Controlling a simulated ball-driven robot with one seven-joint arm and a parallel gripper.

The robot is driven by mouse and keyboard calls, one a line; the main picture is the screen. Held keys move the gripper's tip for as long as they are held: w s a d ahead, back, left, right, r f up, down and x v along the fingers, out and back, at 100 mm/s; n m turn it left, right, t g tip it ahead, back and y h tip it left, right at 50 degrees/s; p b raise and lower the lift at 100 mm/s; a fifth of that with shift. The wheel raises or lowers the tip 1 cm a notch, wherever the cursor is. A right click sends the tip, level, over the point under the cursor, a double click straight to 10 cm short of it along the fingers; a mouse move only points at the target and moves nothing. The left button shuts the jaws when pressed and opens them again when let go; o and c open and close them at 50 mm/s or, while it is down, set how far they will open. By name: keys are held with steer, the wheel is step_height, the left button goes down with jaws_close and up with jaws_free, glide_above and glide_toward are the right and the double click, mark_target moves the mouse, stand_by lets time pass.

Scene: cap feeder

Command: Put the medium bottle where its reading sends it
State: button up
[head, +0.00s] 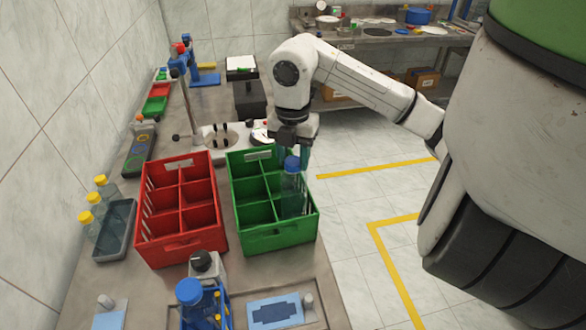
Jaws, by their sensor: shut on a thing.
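The bottle in my gripper's grasp, which I take to be the medium bottle (291,197), is clear bluish with a blue cap. It is upright, with its lower part inside the right column of the green crate (277,236). My gripper (293,150) points down and is shut on the bottle near its cap. The fingertips are partly hidden, and I cannot tell whether the bottle's base touches the crate floor. The red crate (183,244) stands to the left, its visible compartments empty. A dial (262,133) stands behind the green crate; its reading is too small to tell.
Yellow-capped bottles (95,220) stand at a grey tray (122,228) on the left. Another blue-capped bottle (190,292) stands at the front near a blue rack. A clamp stand (181,90) and a black box (249,98) are behind. Open floor lies right of the bench.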

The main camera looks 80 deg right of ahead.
mark_target(294, 173)
steer(key=shift+f+p, duration=0.3)
steer(key=shift+f, duration=2.3)
steer(key=o, duration=1)
steer(key=shift+r, duration=0.1)
step_height(294, 173, up, 12)
steer(key=shift+a+r+b, duration=0.1)
steer(key=shift+r+b, duration=0.05)
steer(key=shift+b, duration=0.9)
